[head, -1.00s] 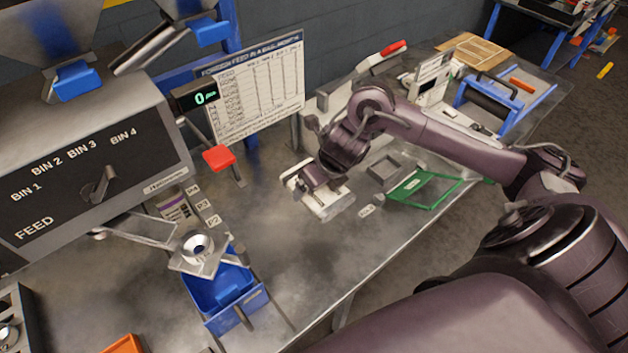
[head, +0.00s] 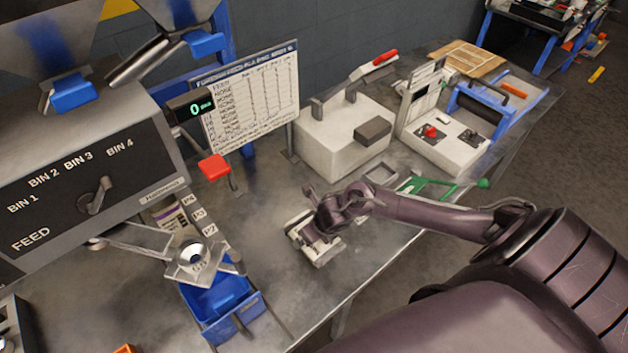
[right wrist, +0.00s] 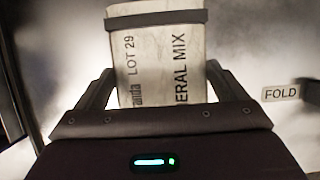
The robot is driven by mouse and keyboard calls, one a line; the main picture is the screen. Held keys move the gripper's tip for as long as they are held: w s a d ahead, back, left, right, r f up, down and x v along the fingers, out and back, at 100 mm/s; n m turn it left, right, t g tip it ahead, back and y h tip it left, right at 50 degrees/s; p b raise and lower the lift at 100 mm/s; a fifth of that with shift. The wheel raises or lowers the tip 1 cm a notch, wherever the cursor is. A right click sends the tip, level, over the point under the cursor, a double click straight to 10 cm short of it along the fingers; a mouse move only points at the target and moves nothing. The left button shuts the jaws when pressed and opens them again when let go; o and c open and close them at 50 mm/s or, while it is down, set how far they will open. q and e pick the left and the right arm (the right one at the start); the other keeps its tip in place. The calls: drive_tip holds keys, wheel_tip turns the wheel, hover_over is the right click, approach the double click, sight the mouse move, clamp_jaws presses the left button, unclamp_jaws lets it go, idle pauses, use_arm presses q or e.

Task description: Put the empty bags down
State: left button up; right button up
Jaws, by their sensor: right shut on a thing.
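My right gripper (head: 314,243) is low over the middle of the metal bench, shut on the empty bags. In the right wrist view the gripper (right wrist: 156,92) has one finger on each side of the pale bags (right wrist: 157,52), printed "LOT 29" and "ERAL MIX", with a dark band across the top. In the head view the bags (head: 326,258) are a small pale flat shape, partly hidden by the gripper. I cannot tell whether they touch the bench. My left gripper is not in view.
A "FOLD" label (right wrist: 281,93) lies right of the bags. A green frame (head: 428,188) and white machines (head: 345,135) stand behind my arm. A blue bin (head: 222,305) under a funnel is at left. The bench (head: 265,225) is bare between the bin and gripper.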

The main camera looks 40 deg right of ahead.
drive_tip(key=shift+f, duration=0.1)
drive_tip(key=o, duration=0.8)
drive_tip(key=v, duration=1.2)
